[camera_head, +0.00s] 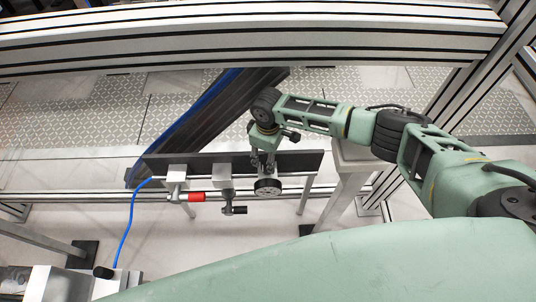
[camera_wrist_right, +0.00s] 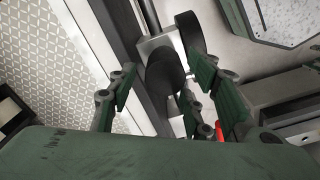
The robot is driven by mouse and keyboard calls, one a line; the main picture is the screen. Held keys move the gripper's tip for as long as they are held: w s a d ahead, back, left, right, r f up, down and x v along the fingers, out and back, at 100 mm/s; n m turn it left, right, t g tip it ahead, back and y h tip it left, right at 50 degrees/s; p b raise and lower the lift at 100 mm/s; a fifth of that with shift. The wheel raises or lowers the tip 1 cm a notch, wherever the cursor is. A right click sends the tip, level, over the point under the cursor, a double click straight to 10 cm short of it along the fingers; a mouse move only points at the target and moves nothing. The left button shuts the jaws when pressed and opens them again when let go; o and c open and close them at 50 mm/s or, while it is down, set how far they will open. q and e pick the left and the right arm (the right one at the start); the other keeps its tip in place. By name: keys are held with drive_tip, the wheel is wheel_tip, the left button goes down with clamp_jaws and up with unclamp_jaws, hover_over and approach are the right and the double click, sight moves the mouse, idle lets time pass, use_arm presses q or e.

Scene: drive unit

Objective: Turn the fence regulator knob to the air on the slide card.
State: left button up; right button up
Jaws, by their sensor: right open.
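The fence regulator hangs on a dark plate (camera_head: 235,162) in the head view, with a round dark gauge (camera_head: 267,187) at its front. In the wrist view the black regulator knob (camera_wrist_right: 165,75) lies between the spread fingers, with a dark disc (camera_wrist_right: 189,33) behind it. My right gripper (camera_head: 264,163) is directly above the regulator and hides its upper part. In the wrist view my right gripper (camera_wrist_right: 160,82) is open, with gaps between fingers and knob; whether any finger touches it I cannot tell. My left gripper is out of view. No slide card is discernible.
Left of the regulator are a valve with a red handle (camera_head: 196,197) and one with a black handle (camera_head: 235,210). A blue hose (camera_head: 128,222) runs down from the left end. Aluminium rails (camera_head: 250,32) cross behind; a post (camera_head: 345,185) stands right.

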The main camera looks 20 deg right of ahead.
drive_tip(key=c, duration=1.1)
drive_tip(key=shift+o, duration=0.2)
drive_tip(key=shift+w+d+r, duration=0.1)
drive_tip(key=shift+w+r, duration=0.05)
